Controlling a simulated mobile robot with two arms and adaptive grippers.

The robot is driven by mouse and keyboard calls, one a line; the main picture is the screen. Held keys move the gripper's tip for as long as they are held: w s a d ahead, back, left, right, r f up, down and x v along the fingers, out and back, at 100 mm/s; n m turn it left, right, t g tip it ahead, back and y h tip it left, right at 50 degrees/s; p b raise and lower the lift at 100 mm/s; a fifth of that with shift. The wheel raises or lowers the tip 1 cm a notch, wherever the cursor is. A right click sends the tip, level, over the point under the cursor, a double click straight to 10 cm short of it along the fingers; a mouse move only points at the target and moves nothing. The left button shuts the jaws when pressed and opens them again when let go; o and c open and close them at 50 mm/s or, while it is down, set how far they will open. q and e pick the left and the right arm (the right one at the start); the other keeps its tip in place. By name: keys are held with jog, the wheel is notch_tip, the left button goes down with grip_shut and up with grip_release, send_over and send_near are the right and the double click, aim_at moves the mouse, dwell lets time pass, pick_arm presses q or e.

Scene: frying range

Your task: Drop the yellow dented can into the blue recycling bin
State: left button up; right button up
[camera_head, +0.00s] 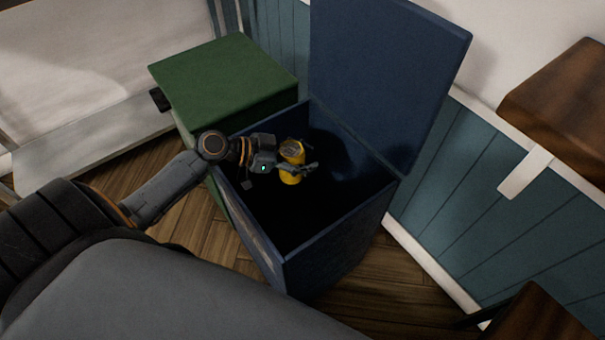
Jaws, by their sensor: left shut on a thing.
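The yellow dented can (291,152) is held by my left gripper (292,168), which is shut on it. The can is over the open mouth of the blue recycling bin (340,240), near its left wall. The can looks roughly upright, and the fingers cross its middle. The bin's blue lid (385,75) stands raised at the back. The inside of the bin is dark, so its floor and any contents are hidden. My right gripper is not in view.
A closed green bin (225,80) stands left of the blue bin. A pale bench (90,135) is at the far left. A wooden shelf (560,105) juts from the wall at right. Wooden floor (385,280) shows right of the blue bin.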

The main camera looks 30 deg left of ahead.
pick_arm(q)
jog(key=o, duration=1)
jog(key=shift+o, duration=0.2)
notch_tip(320, 180, up, 10)
dwell(0.4)
